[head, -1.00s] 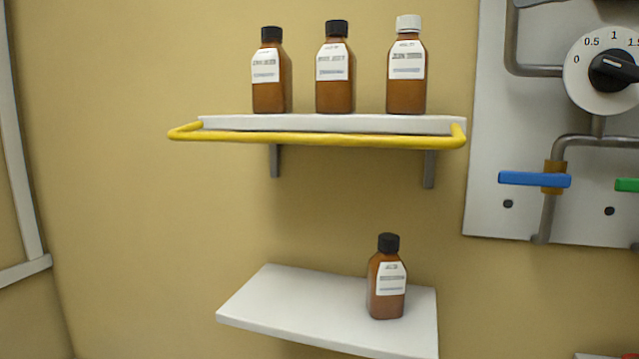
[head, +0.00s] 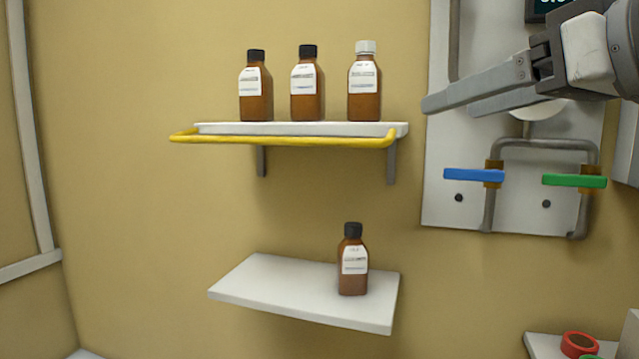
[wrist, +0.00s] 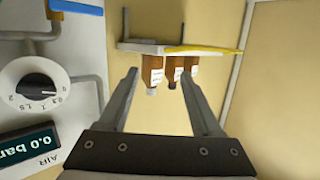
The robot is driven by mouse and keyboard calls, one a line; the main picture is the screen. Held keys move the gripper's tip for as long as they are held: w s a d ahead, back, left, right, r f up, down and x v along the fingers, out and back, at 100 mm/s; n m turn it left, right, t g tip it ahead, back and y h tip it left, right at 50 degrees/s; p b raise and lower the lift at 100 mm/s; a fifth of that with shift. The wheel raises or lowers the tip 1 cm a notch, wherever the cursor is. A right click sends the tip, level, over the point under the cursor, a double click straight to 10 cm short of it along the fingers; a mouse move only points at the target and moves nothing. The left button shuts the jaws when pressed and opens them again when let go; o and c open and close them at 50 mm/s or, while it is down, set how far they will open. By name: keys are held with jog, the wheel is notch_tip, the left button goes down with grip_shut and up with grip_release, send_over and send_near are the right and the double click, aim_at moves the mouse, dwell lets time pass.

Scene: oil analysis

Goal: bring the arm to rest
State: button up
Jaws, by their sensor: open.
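My gripper (head: 448,104) is at the upper right of the head view, in front of the valve panel, its fingers pointing left. The wrist view shows its two fingers (wrist: 160,85) spread apart with nothing held between them. The upper shelf's bottles show beyond the fingertips in that view, apart from them.
An upper shelf (head: 300,129) with a yellow rail (head: 285,140) holds three brown bottles (head: 307,92). A lower shelf (head: 270,285) holds one brown bottle (head: 353,265). The panel has a blue handle (head: 473,175) and green handle (head: 574,181). A red ring-shaped item (head: 579,344) sits lower right.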

jog(key=s+f+m+g+h, duration=0.2)
jog(key=f+g+h, duration=0.1)
jog(key=f, duration=1.6)
jog(key=s+f+m+g+h, duration=0.2)
jog(key=f+g, duration=0.3)
jog(key=f, duration=1.3)
jog(key=shift+s+f+m+h, duration=0.3)
jog(key=shift+s+f+h, duration=0.05)
jog(key=shift+s+h, duration=0.25)
